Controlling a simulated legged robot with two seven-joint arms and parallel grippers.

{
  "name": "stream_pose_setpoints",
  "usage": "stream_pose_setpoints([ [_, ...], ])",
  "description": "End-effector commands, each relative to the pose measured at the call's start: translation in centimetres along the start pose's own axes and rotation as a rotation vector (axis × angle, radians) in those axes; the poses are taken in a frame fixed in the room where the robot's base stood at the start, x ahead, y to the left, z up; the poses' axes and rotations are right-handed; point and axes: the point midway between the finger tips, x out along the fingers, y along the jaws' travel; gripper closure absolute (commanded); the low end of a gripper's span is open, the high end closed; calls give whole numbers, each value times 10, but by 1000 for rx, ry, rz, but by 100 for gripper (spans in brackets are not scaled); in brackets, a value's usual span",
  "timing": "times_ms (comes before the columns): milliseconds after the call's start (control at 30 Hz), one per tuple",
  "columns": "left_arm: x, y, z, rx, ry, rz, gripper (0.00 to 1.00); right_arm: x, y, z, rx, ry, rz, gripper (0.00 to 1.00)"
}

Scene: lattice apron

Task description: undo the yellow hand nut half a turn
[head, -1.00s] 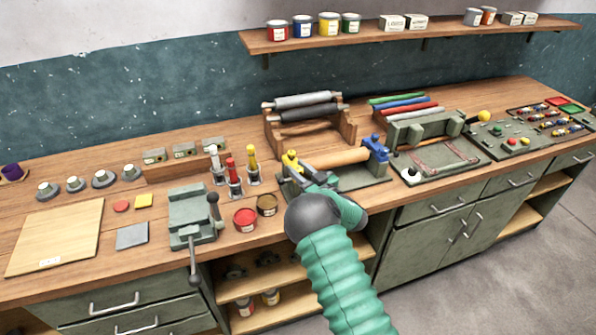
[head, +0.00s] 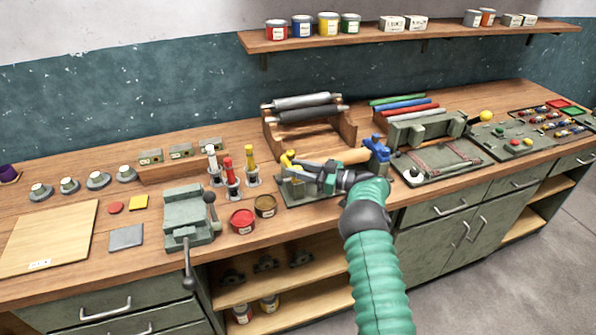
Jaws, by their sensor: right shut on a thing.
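The yellow hand nut (head: 288,159) sits on the left end of a green roller fixture (head: 300,196) on the bench. A tan roller lies across this fixture, and a blue hand nut (head: 376,146) tops its right end. My right gripper (head: 296,167) reaches in from the right and is shut on the yellow nut. The fingers cover part of the nut, and my wrist and forearm hide the front of the fixture. My left gripper does not show.
Red and yellow upright tools (head: 230,178) and open red and brown tins (head: 242,221) stand left of the fixture. A green vise-like press (head: 187,215) is further left. A wooden rack with grey rollers (head: 301,102) stands behind.

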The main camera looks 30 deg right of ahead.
Motion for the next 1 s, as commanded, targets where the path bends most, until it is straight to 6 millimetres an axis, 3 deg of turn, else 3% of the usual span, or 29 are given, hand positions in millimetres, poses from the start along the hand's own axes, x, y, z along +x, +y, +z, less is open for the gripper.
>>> stream_pose_setpoints([
  [333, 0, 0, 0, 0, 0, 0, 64, 0, 1, -2, -2, 3, 2, 100],
  [367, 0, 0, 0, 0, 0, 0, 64, 0, 1, -2, -2, 3, 2, 67],
  [500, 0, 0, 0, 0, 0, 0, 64, 0, 1, -1, -2, 3, 1, 48],
  [833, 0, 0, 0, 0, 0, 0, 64, -2, 0, -1, -1, 1, 0, 47],
  [1000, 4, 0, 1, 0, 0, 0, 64, -28, 2, 0, -1, 2, 4, 47],
])
